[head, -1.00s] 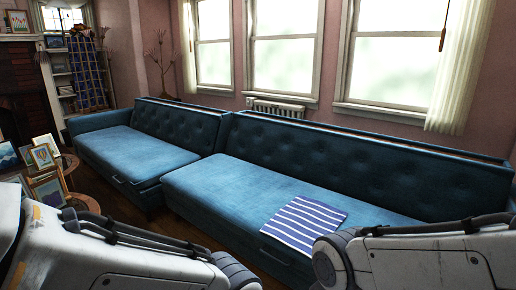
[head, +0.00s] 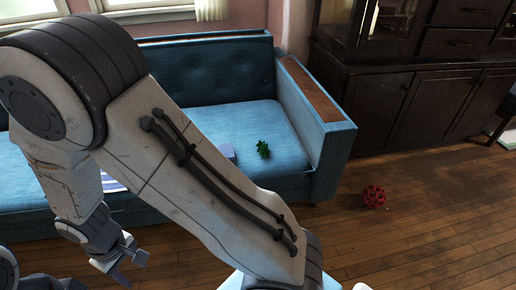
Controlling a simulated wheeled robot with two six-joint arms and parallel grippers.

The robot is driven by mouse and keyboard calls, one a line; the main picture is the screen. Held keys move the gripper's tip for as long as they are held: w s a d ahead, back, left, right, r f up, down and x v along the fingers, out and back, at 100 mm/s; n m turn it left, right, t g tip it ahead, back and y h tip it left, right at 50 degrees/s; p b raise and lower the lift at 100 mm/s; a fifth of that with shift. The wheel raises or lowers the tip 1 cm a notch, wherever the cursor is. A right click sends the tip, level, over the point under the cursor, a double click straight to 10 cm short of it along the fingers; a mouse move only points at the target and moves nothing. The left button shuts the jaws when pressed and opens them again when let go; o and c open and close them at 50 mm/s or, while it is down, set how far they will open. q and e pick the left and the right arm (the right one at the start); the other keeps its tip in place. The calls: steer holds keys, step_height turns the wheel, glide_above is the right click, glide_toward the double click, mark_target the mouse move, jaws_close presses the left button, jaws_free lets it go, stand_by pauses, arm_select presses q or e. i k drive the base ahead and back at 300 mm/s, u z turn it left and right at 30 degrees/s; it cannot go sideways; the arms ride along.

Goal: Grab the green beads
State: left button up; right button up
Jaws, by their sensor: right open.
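A small green bundle (head: 263,149), which looks like the green beads, lies on the right end of the blue sofa (head: 215,115) seat, near the armrest. It is small, so single beads cannot be made out. My right gripper (head: 136,268) is open and empty at the lower left, in front of the sofa and well to the left of the green bundle. My right arm crosses the middle of the view and hides part of the seat. My left gripper is not in view.
A bluish item (head: 228,152) left of the green bundle is partly hidden by my arm. A striped cloth (head: 112,184) shows behind my arm. A red openwork ball (head: 374,197) lies on the wooden floor. A dark cabinet (head: 400,105) stands right of the sofa.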

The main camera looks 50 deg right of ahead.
mark_target(260, 147)
steer(key=z, duration=0.35)
steer(key=i, duration=1)
steer(key=z, duration=1.1)
steer(key=i, duration=0.5)
steer(key=z, duration=0.35)
